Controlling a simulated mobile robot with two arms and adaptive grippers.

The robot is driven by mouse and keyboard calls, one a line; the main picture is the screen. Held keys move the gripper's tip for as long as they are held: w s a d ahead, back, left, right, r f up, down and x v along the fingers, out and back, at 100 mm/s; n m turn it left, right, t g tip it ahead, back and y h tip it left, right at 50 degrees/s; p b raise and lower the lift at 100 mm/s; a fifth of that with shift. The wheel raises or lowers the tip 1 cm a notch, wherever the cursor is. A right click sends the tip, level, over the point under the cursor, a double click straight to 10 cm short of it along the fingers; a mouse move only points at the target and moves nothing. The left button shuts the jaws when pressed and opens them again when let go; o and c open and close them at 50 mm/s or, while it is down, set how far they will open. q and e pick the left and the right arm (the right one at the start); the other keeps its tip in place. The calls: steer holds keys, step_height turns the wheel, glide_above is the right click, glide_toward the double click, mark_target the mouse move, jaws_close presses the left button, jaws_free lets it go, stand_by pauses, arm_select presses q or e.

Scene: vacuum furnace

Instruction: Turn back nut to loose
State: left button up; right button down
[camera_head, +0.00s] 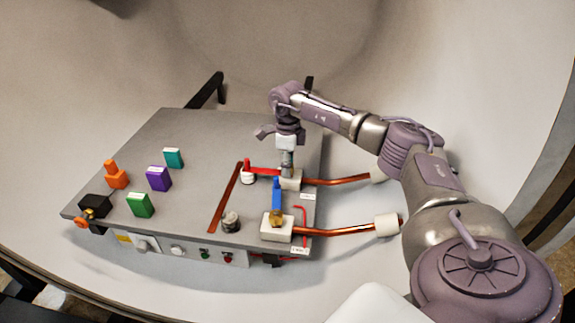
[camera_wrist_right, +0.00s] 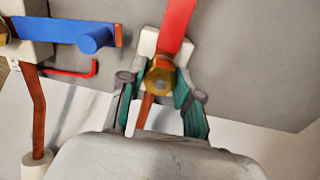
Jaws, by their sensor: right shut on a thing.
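The back valve has a white block (camera_head: 291,181) and a red lever (camera_head: 262,170), which points left in the head view. Its brass nut (camera_wrist_right: 159,80) shows in the wrist view at the base of the red lever (camera_wrist_right: 178,25). My right gripper (camera_head: 287,163) reaches down over the back valve from above. In the wrist view its fingers are on both sides of the nut, shut on it. The gripper mostly hides the nut in the head view. My left gripper is not in view.
The front valve has a blue lever (camera_head: 276,188), a brass nut (camera_head: 277,218) and a white block (camera_head: 272,234). Copper pipes (camera_head: 340,181) run right from both blocks. Green, purple, teal and orange blocks stand on the left of the grey panel (camera_head: 190,190).

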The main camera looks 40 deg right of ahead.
steer(key=shift+r, duration=0.1)
stand_by(0.4)
steer(key=c, duration=0.8)
jaws_free()
step_height(320, 180, up, 12)
